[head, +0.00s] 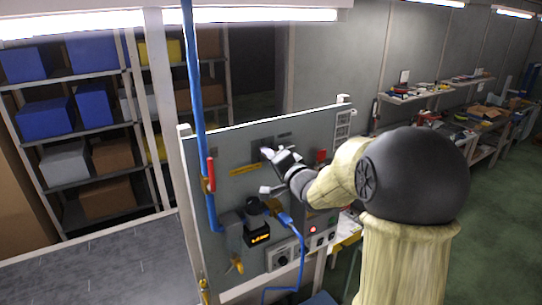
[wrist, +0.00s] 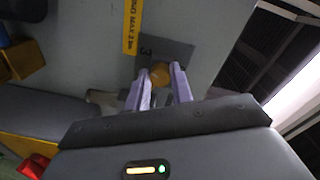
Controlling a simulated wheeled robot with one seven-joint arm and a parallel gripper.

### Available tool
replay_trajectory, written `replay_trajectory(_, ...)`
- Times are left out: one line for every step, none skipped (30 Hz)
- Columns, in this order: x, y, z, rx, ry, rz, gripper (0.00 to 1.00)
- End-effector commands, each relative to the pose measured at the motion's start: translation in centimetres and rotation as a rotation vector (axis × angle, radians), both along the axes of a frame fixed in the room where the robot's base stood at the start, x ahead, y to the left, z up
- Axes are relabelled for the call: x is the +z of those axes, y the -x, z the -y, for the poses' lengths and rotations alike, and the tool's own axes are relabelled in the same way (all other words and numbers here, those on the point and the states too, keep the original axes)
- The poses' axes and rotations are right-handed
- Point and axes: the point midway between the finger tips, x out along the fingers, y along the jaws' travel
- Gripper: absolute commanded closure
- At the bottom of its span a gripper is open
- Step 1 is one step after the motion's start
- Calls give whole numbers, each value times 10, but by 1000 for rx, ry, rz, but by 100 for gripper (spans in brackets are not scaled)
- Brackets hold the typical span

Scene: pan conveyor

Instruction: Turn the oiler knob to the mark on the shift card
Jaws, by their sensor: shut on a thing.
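The oiler knob is a small round orange-brown knob (wrist: 159,76) on a dark grey plate (wrist: 178,54) in the wrist view. A figure that looks like a 3 shows on the plate above it. My gripper (wrist: 160,80) has its two pale fingers shut on the knob, one on each side. In the head view my gripper (head: 271,156) reaches the upper middle of the grey panel (head: 222,150) and hides the knob. A white gridded card (head: 343,124) hangs at the panel's upper right; it may be the shift card, but its writing is too small to read.
A yellow label (wrist: 132,22) is beside the plate. A blue pipe (head: 196,100) with a red handle (head: 211,173) runs down the panel's left side. Below my gripper are a black device with an orange display (head: 260,238), a blue cable (head: 301,255) and a control box (head: 283,256).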

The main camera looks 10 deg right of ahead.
Motion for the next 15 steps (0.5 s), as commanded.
replay_trajectory(-1,0,0,-1,-4,-3,100)
replay_trajectory(-1,0,0,-1,-5,-3,100)
replay_trajectory(-1,0,1,-2,-5,-3,100)
replay_trajectory(-1,0,0,-1,-5,-3,100)
replay_trajectory(-1,0,0,-2,-5,-3,100)
replay_trajectory(-1,0,0,-2,-5,-3,100)
replay_trajectory(-1,0,0,-2,-5,-3,100)
replay_trajectory(-1,0,0,-2,-5,-3,100)
replay_trajectory(-1,0,0,-2,-5,-3,100)
replay_trajectory(-1,0,0,-2,-5,-3,100)
replay_trajectory(-1,0,0,-2,-4,-3,73)
replay_trajectory(-1,0,1,-2,-4,-3,65)
replay_trajectory(-1,0,0,-2,-4,-3,59)
replay_trajectory(-1,0,0,-2,-4,-3,55)
replay_trajectory(-1,0,0,-1,-4,-3,55)
